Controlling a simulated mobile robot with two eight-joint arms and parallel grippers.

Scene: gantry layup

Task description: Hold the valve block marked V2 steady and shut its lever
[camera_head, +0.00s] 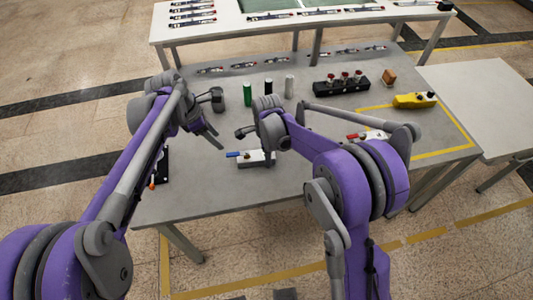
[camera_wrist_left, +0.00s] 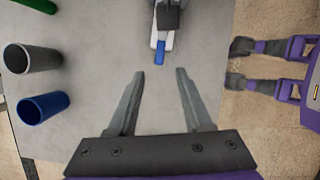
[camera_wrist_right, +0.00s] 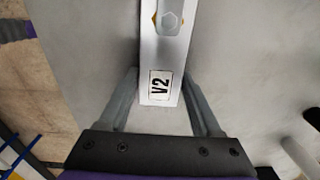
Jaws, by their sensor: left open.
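The V2 valve block (camera_wrist_right: 158,88) is a pale metal bar, its label and a hex bolt facing up. In the head view its pale body (camera_head: 262,158) lies on the grey table with a blue lever (camera_head: 233,154) sticking out left, roughly in line with it. My right gripper (camera_wrist_right: 160,100) has a finger against each side of the block; its tips are mostly hidden in the head view. My left gripper (camera_head: 219,140) is open and empty, left of the lever. In the left wrist view the lever (camera_wrist_left: 159,51) lies ahead of the fingertips (camera_wrist_left: 160,72), apart from them.
A second valve with a red lever (camera_head: 366,136) is partly behind my right arm.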

